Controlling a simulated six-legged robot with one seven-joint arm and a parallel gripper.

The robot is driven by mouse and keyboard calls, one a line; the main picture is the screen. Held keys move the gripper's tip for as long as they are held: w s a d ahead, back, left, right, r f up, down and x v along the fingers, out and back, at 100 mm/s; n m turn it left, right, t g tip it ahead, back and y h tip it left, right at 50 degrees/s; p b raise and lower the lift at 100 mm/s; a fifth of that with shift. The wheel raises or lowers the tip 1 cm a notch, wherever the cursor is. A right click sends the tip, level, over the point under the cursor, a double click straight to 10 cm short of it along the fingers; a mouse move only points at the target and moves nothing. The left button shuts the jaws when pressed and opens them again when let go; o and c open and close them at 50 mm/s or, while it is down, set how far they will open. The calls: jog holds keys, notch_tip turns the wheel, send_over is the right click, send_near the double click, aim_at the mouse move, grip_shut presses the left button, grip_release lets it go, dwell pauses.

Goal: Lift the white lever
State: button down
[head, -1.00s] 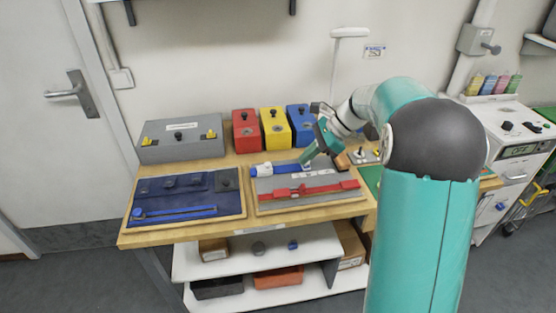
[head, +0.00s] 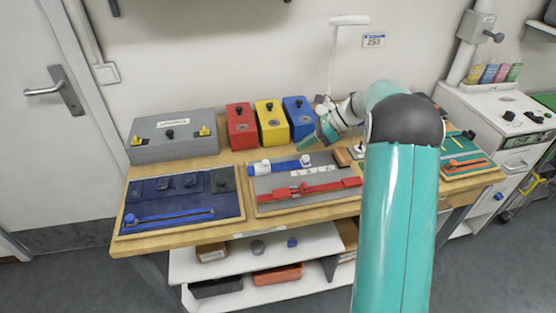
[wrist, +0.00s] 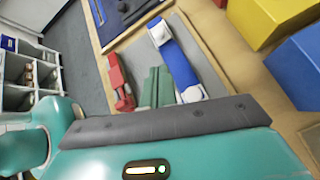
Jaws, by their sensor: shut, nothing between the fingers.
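A blue strap (head: 285,165) lies across the upper part of a grey panel (head: 262,186) on the bench. A small white piece (head: 305,160), which looks like the lever, sits at the strap's right end; it also shows in the wrist view (wrist: 192,94). A white block (head: 264,167) sits at the strap's left end. My gripper (head: 304,148) is shut and empty above the right end of the strap. In the wrist view its green fingers (wrist: 158,86) are together, beside the white piece. I cannot tell whether they touch it.
A red strap (head: 310,189) lies nearer on the same panel. Red (head: 241,128), yellow (head: 272,124) and blue (head: 300,121) boxes stand close behind. A navy panel (head: 160,193) is at left, and a grey case (head: 172,140) behind it.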

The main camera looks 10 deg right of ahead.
aim_at(262, 165)
jog(key=shift+s+a+f, duration=0.1)
jog(key=shift+a+f, duration=0.25)
jog(key=shift+a, duration=0.15)
jog(key=x, duration=0.9)
jog(key=shift+w+d+f, duration=0.1)
jog(key=shift+w, duration=0.1)
